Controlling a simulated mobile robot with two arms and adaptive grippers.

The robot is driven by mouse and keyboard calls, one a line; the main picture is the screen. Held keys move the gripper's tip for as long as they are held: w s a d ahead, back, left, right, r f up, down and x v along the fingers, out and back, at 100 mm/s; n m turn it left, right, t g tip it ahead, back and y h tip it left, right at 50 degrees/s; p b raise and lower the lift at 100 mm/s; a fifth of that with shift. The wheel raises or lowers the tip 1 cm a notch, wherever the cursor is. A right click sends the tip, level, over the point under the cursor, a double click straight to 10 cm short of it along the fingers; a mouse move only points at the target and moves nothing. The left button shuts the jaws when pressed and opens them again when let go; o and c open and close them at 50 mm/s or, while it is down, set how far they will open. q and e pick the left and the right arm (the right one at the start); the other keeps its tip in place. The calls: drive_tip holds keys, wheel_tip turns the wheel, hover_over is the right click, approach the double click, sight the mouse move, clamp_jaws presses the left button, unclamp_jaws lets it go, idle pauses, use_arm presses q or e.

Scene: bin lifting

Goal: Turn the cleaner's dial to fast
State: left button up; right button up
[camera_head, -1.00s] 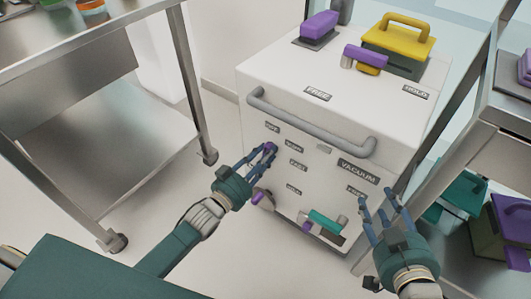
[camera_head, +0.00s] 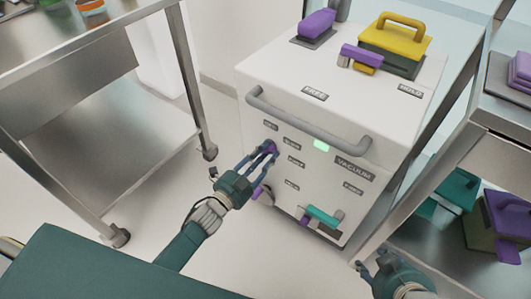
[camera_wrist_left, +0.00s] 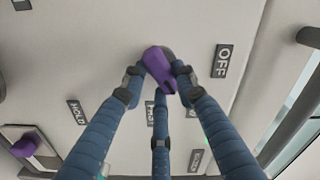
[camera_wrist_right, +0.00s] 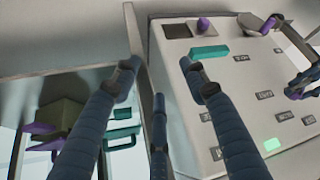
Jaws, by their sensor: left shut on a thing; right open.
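The cleaner (camera_head: 270,85) is a white box with a grey bar handle (camera_head: 310,125). Its dial (camera_wrist_left: 158,68) is a purple knob on the front panel. My left gripper (camera_head: 262,150) is shut on the dial, with its fingers around it in the left wrist view. The OFF label (camera_wrist_left: 222,60) is beside the dial; a FAST label (camera_head: 296,162) lies below it in the head view. I cannot tell surely which label the dial points at. A small light (camera_head: 321,145) glows green. My right gripper (camera_head: 378,258) is open and empty, low at the cleaner's right.
The panel also has a teal handle (camera_head: 323,217) and a VACUUM label (camera_head: 355,169). Purple and yellow handles (camera_head: 395,38) stand on top. A metal cart (camera_head: 120,125) is at the left. A metal shelf (camera_head: 500,110) with teal and purple bins is close at the right.

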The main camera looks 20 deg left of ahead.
use_arm(q)
drive_tip(key=shift+a+f+m+b, duration=0.15)
drive_tip(key=shift+m+b, duration=0.15)
drive_tip(key=shift+m, duration=1.1)
drive_tip(key=shift+d+f+m+b, duration=0.15)
drive_tip(key=shift+m+b, duration=0.2)
drive_tip(key=shift+m, duration=1.05)
drive_tip(key=shift+a+f+m+b, duration=0.15)
drive_tip(key=shift+m+b, duration=0.15)
drive_tip(key=shift+m, duration=1.1)
use_arm(e)
drive_tip(key=w+a+r+t+y, duration=0.1)
drive_tip(key=w+a+r+t, duration=0.2)
drive_tip(key=w+r+t, duration=0.2)
drive_tip(key=shift+w+r, duration=0.9)
drive_tip(key=shift+w, duration=1)
drive_tip(key=shift+a, duration=0.1)
use_arm(q)
drive_tip(key=o, duration=1.2)
drive_tip(key=shift+c, duration=0.2)
drive_tip(key=v, duration=1.2)
drive_tip(key=shift+w+r, duration=0.1)
